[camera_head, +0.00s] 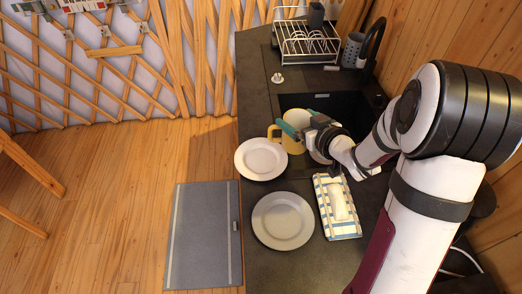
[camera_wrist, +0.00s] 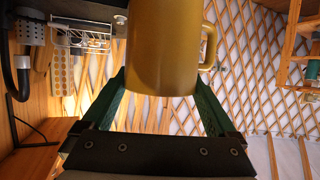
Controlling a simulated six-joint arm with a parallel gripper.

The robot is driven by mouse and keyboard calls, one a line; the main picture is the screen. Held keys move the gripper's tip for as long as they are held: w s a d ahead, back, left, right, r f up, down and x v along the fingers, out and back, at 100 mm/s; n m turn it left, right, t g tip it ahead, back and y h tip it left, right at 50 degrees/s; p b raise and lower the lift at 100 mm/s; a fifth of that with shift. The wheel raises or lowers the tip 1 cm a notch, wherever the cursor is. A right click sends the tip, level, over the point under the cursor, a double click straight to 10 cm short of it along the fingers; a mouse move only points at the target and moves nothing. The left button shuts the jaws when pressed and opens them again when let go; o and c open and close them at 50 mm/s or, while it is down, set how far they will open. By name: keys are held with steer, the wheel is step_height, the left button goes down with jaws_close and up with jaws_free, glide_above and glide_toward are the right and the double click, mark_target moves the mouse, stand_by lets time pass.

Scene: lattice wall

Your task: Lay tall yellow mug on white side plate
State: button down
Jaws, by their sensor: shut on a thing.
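The yellow mug (camera_head: 293,146) is held in my gripper (camera_head: 288,129), near the sink's front left corner. In the wrist view the mug (camera_wrist: 163,48) fills the space between the two green fingers (camera_wrist: 160,88), with its handle to the right. In the head view the handle points left. The white side plate (camera_head: 261,160) lies on the dark counter just left of and below the mug, and looks empty. The gripper hides part of the mug, and I cannot tell its exact tilt or height.
A greyer plate (camera_head: 283,221) lies nearer on the counter. A checked cloth with a white item (camera_head: 338,206) lies right of it. The sink (camera_head: 345,106), black tap (camera_head: 374,45) and dish rack (camera_head: 305,45) stand behind.

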steer(key=shift+w+a+f, duration=0.7)
steer(key=shift+a+f, duration=0.8)
steer(key=shift+f, duration=0.15)
steer(key=shift+w+a+f, duration=0.75)
steer(key=shift+a+f, duration=0.75)
steer(key=shift+f, duration=0.2)
steer(key=shift+w+a+f, duration=0.7)
steer(key=shift+a+f, duration=0.8)
steer(key=shift+f, duration=0.15)
